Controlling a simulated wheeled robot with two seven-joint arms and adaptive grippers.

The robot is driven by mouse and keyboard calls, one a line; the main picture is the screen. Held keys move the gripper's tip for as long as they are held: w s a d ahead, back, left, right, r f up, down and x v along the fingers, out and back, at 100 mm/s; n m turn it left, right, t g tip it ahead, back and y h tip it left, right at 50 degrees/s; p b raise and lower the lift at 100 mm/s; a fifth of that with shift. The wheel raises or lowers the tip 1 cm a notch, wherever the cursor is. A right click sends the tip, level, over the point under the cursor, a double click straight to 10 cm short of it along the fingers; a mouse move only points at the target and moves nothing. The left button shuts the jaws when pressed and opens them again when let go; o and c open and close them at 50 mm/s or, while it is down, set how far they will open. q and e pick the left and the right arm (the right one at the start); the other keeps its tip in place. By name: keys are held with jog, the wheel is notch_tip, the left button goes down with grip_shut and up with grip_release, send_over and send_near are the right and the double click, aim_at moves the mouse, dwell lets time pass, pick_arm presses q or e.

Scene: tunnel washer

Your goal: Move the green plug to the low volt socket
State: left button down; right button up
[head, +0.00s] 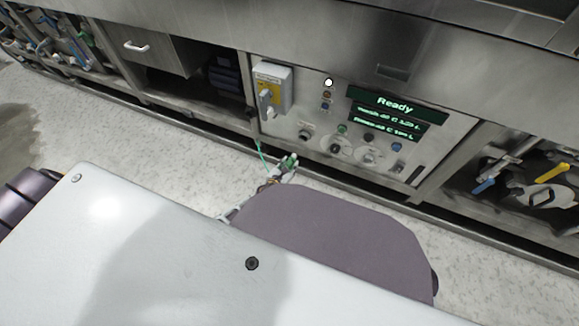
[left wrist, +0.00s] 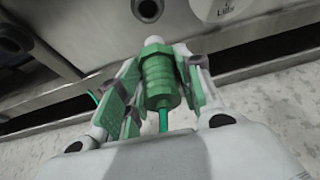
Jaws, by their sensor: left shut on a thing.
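The green plug (left wrist: 160,75) is ribbed with a hexagonal collar and a pale tip. My left gripper (left wrist: 158,85) is shut around it, with green pads on both sides. In the head view the plug (head: 289,160) shows small in my left gripper (head: 284,168), in front of the control panel's lower edge. A thin green cable (head: 262,156) runs near the gripper. The panel (head: 290,122) carries several round fittings; I cannot read which is the low volt socket. A dark round opening (left wrist: 149,9) shows ahead of the plug in the wrist view. My right gripper is not in view.
A lit display reading Ready (head: 395,103) sits on the panel. A grey switch box (head: 272,88) stands out at its left. Pipes with blue and yellow handles (head: 552,172) are at the right. Pale speckled floor lies below the panel.

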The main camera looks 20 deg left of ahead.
pick_arm(q)
jog(key=shift+d+r, duration=0.1)
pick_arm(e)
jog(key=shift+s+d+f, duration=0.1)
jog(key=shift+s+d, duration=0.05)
pick_arm(q)
jog(key=shift+m+y, duration=0.3)
dwell(0.4)
jog(key=shift+w, duration=0.35)
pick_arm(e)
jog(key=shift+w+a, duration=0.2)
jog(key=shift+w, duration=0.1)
